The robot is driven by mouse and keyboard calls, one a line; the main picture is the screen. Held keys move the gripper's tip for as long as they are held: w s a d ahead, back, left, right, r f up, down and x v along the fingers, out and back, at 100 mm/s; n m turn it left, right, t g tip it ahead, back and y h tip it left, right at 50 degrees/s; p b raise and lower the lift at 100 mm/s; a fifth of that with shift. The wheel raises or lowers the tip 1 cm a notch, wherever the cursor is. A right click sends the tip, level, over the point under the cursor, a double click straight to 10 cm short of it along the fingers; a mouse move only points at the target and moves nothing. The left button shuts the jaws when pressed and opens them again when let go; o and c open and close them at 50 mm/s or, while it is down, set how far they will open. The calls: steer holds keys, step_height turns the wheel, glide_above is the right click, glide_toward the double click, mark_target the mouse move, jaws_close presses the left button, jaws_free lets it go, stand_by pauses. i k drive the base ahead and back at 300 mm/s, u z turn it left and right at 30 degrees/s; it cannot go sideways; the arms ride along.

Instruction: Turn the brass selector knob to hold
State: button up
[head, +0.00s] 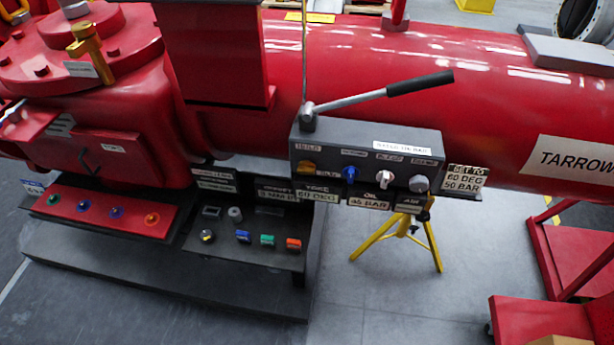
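A brass-coloured knob with an upright stem and crosspiece (88,48) stands on the round red housing (95,85) at the upper left, with a small white tag below it. A yellow-orange knob (306,166) sits at the left end of the grey control box (365,140), under a small label too blurred to read surely. I cannot tell surely which of the two is the brass selector knob, nor which position either is set to. My gripper is not in view.
A lever with a black grip (420,83) rises from the grey box. Beside the yellow-orange knob are blue (350,174), white (387,180) and grey (418,183) knobs. A low panel with coloured knobs (245,240) lies below. A yellow stand (405,235) is under the box; grey floor surrounds it.

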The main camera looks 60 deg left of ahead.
mark_target(305, 168)
steer(key=k, duration=1.45)
steer(key=u, duration=2.45)
steer(key=i, duration=1)
steer(key=u, duration=0.1)
